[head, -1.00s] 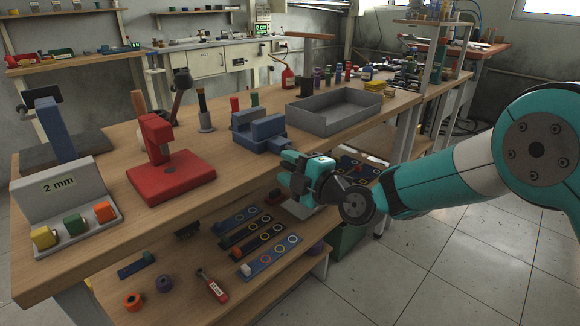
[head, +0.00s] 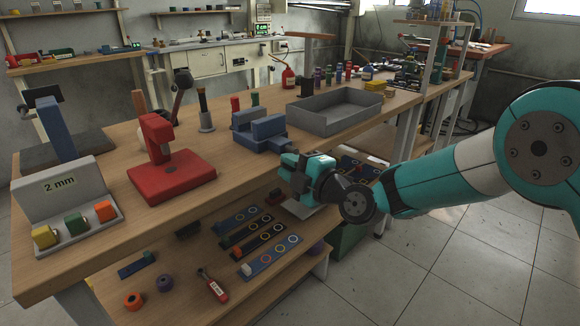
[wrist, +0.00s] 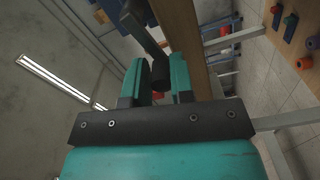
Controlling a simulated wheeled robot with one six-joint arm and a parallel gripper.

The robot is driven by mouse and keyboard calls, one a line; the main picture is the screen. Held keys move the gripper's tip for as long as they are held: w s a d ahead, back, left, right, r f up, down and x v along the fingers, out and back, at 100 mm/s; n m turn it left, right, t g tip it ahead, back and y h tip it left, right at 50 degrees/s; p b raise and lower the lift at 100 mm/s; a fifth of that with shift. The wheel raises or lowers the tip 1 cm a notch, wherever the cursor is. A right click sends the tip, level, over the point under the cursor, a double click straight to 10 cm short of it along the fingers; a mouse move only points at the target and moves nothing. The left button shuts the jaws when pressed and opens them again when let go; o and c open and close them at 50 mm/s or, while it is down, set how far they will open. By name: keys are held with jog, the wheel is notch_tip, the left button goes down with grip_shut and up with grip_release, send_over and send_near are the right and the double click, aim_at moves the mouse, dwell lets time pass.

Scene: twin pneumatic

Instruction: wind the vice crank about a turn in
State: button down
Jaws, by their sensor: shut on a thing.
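The blue vice (head: 262,135) stands at the front edge of the wooden bench, and part of its blue body (wrist: 112,10) shows at the top of the wrist view. My gripper (head: 284,168) is in front of the vice, just off the bench edge. In the wrist view my gripper (wrist: 160,78) has its two teal fingers on either side of the black crank handle (wrist: 161,72) and is shut on it. The dark crank arm (wrist: 146,33) runs up from the handle towards the vice. In the head view my gripper hides the crank.
A grey open tray (head: 340,112) stands right of the vice, and a red stand (head: 170,178) stands to its left. The bench edge (wrist: 188,40) runs close beside my fingers. A lower shelf (head: 190,285) with ring boards lies below.

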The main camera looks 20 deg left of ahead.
jog(key=shift+d+f+m, duration=0.1)
jog(key=shift+f+m, duration=0.05)
jog(key=shift+m, duration=0.15)
jog(key=m+b, duration=0.1)
jog(key=r+m+b, duration=0.1)
jog(key=m, duration=0.1)
jog(key=shift+w+r+m, duration=0.1)
jog(key=shift+r+m, duration=0.05)
jog(key=shift+m, duration=0.15)
jog(key=m, duration=0.1)
jog(key=r+m, duration=0.1)
jog(key=m, duration=0.1)
jog(key=m+b, duration=0.1)
jog(key=shift+w+d+r, duration=0.15)
jog(key=shift+w+r, duration=0.1)
jog(key=shift+w, duration=0.05)
jog(key=shift+w+d+f+m+p, duration=0.1)
jog(key=shift+w+d+m+p, duration=0.75)
jog(key=shift+m, duration=3.4)
jog(key=shift+w+d+f+m+p, duration=0.15)
jog(key=shift+w+m+p, duration=1.45)
jog(key=shift+m, duration=2.6)
jog(key=shift+w+d+f+m+p, duration=0.1)
jog(key=shift+w+d+m+p, duration=0.75)
jog(key=shift+m, duration=3.4)
jog(key=shift+w+a+p, duration=0.3)
jog(key=shift+w+a, duration=0.1)
